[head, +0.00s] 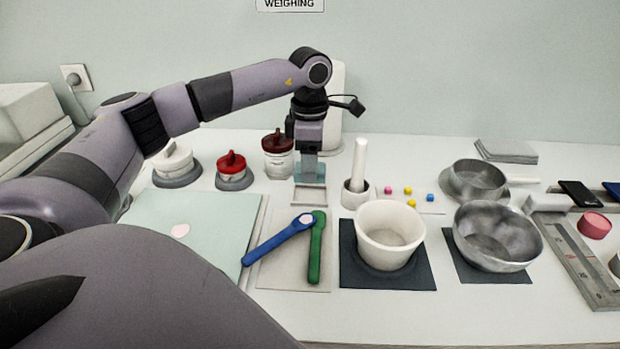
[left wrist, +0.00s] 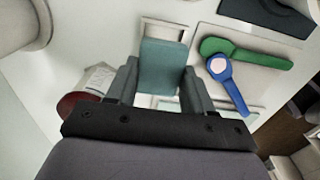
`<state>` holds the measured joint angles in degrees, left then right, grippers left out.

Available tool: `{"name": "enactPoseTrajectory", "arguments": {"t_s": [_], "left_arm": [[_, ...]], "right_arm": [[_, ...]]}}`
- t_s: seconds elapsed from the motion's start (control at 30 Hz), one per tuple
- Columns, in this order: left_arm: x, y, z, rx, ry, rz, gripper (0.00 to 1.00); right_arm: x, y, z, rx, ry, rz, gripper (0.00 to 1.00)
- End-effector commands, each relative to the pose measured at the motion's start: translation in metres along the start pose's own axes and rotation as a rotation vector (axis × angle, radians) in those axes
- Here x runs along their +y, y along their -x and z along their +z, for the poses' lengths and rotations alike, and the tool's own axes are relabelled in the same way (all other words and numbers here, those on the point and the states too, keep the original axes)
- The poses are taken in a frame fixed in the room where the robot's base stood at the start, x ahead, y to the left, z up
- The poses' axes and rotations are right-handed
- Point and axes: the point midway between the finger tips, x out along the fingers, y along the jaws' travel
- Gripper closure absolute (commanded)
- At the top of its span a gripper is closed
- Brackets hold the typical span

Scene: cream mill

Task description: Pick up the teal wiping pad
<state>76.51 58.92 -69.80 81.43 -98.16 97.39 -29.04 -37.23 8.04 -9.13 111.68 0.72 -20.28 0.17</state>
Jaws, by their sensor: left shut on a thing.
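The teal wiping pad (left wrist: 163,66) is a small block between the two fingers of my left gripper (left wrist: 160,84) in the left wrist view. The gripper is shut on it, with a finger at each side. In the head view my left gripper (head: 309,158) points straight down, with the pad (head: 310,180) at its fingertips. The pad is over a shallow pale holder (head: 309,198); I cannot tell whether it still touches it. My right gripper is not in view.
Blue (head: 278,238) and green (head: 317,246) spoon-like tools lie on a pale mat in front. A white mortar (head: 390,235) and a metal bowl (head: 497,236) stand to the right. Red-lidded jars (head: 278,152) stand left of the gripper. A pestle (head: 359,165) stands close on its right.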

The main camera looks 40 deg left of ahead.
Motion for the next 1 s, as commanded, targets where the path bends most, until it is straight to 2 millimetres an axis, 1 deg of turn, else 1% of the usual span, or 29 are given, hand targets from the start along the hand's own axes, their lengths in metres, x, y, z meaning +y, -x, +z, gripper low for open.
{"name": "enactPoseTrajectory", "arguments": {"t_s": [0.03, 0.1, 0.3, 0.4, 0.47, 0.5, 0.6, 0.7, 1.0], "left_arm": [[0.0, 0.015, 0.001, -0.005, -0.001, 0.004, 0.76], [0.0, 0.035, 0.002, -0.006, -0.002, 0.005, 0.76], [0.0, 0.09, 0.002, -0.005, -0.002, 0.005, 0.76], [0.0, 0.113, 0.001, -0.003, -0.001, 0.003, 0.76], [0.0, 0.124, 0.001, -0.003, -0.001, 0.002, 0.76], [0.0, 0.132, 0.001, -0.002, -0.001, 0.002, 0.76], [0.0, 0.142, 0.0, -0.001, -0.001, 0.002, 0.76], [0.0, 0.147, 0.0, 0.0, -0.001, 0.001, 0.76], [0.0, 0.15, 0.0, 0.0, -0.002, 0.0, 0.76]], "right_arm": [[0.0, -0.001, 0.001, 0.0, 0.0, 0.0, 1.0], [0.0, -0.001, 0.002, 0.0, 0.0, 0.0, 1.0], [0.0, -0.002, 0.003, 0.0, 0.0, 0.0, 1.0], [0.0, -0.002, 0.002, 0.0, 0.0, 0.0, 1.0], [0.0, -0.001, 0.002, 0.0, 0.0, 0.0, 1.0], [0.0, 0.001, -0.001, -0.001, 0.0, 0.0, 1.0], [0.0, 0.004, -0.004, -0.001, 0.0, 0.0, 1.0], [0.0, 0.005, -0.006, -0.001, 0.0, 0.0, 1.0], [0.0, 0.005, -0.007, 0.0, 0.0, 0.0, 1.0]]}}
